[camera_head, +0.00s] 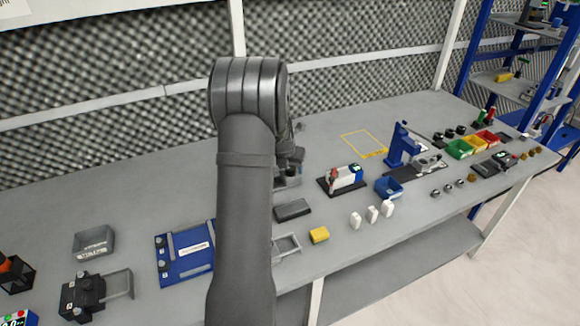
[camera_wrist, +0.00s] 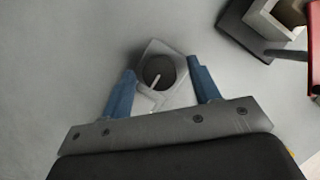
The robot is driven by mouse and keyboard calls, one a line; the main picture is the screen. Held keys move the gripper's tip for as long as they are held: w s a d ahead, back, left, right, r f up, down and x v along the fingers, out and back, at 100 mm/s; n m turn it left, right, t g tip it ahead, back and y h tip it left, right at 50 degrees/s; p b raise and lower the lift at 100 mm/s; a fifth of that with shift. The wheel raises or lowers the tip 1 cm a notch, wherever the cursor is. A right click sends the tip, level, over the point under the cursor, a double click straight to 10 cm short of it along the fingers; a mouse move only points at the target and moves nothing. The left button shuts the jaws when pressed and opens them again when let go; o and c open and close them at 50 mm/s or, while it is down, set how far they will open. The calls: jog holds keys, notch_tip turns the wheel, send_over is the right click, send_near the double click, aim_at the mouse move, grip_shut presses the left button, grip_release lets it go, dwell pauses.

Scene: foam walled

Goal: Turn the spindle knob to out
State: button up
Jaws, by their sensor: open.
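The spindle knob (camera_wrist: 158,72) is a dark round disc with a pale pointer line, set on a light grey block (camera_wrist: 153,50) in the wrist view. Its markings are too small to read. My gripper (camera_wrist: 160,68) is open, with one blue finger on each side of the knob and visible gaps between. I cannot tell how far above the knob the fingertips are. In the head view my arm hides most of this spot; part of a grey block (camera_head: 288,179) shows just right of the arm, below the dark gripper end.
A black-based device with a red lever (camera_head: 334,175) stands to the right; its dark base (camera_wrist: 240,28) shows in the wrist view. A blue panel (camera_head: 180,258) lies left. The back-left table is clear.

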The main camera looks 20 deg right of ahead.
jog(key=shift+c, duration=0.3)
jog(key=c, duration=0.9)
jog(key=shift+m, duration=0.3)
